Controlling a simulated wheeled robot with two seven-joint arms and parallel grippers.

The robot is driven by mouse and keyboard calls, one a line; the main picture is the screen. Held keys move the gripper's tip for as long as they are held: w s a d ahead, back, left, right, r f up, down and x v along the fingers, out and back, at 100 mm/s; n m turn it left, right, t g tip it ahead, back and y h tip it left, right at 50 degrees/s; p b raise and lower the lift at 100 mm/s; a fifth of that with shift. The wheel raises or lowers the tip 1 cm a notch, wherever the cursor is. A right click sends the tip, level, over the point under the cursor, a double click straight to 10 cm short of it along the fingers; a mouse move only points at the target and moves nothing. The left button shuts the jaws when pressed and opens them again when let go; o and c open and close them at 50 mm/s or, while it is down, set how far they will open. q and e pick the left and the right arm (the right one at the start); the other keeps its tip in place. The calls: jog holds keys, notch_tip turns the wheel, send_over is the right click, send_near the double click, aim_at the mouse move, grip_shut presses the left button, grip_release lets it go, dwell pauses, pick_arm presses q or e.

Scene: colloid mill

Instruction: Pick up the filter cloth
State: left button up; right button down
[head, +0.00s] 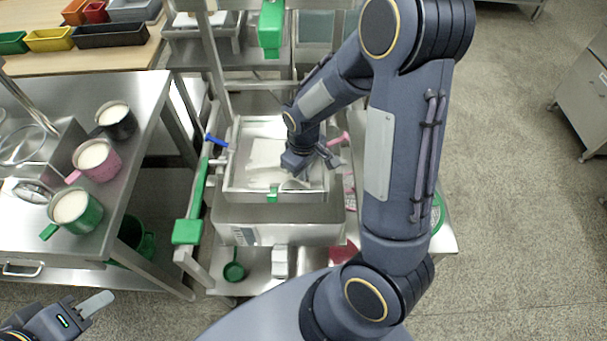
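A white, flat sheet that looks like the filter cloth (267,153) lies in a shallow metal tray (232,178) at the centre of the head view. My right gripper (318,172) is low over the right part of this tray, beside and partly over the white material. The arm hides part of the tray, and I cannot tell whether the fingers touch the cloth or how far apart they are. My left gripper (95,303) is at the lower left, away from the tray and apart from the table; its finger opening is not clear.
A steel table (140,115) at the left holds green (75,210), pink (97,160) and dark (116,120) mugs with white contents. The tray sits in a metal frame with a green-ended lever (188,230). Open floor lies to the right.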

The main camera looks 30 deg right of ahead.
notch_tip(320, 180, up, 30)
jog(key=p, duration=1.3)
jog(key=shift+f, duration=0.2)
